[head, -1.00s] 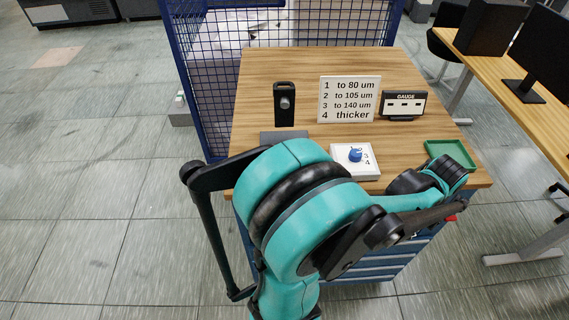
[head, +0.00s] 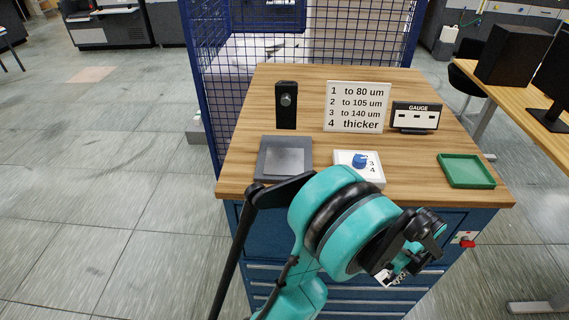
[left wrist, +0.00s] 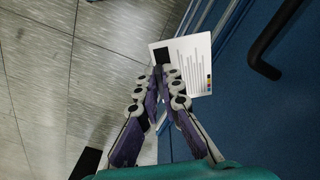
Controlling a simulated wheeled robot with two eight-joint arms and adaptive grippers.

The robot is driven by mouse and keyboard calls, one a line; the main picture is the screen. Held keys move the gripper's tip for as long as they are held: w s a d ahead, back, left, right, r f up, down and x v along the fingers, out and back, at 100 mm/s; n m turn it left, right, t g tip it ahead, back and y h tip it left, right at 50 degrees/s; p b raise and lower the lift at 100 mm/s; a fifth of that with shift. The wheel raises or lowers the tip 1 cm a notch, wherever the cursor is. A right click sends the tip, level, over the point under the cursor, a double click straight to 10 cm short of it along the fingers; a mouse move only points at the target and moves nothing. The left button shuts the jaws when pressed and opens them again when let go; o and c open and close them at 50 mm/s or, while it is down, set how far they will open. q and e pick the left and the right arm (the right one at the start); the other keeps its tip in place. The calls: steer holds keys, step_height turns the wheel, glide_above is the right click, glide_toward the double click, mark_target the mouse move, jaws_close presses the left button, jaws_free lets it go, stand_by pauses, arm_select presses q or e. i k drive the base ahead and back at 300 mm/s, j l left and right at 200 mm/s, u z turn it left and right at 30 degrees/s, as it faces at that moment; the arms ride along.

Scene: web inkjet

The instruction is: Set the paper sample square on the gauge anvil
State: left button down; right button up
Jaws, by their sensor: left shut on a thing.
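My left gripper (head: 402,264) is in front of the cabinet, below the table's front edge. In the left wrist view its fingers (left wrist: 163,80) are shut on the paper sample (left wrist: 190,58), a white card with a black square, printed lines and colour patches. Only a small white bit of the sample (head: 391,279) shows in the head view. The gauge anvil appears to be the dark grey slab (head: 264,168) with a lighter grey square on top, at the table's front left; nothing lies on it. The gauge display (head: 415,117) stands at the back right. My right gripper is not in view.
A white dial box (head: 343,159) with a blue knob stands right of the slab. An empty green tray (head: 467,171) is at the right. A black post with a knob (head: 287,117) and a thickness sign (head: 357,106) stand behind. A blue mesh fence (head: 203,90) borders the left.

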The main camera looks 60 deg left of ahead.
mark_target(284, 161)
steer(key=l+u, duration=0.15)
steer(key=u, duration=0.25)
steer(key=i+l+u, duration=0.1)
steer(key=u, duration=0.3)
steer(key=l+u, duration=0.25)
steer(key=u, duration=0.15)
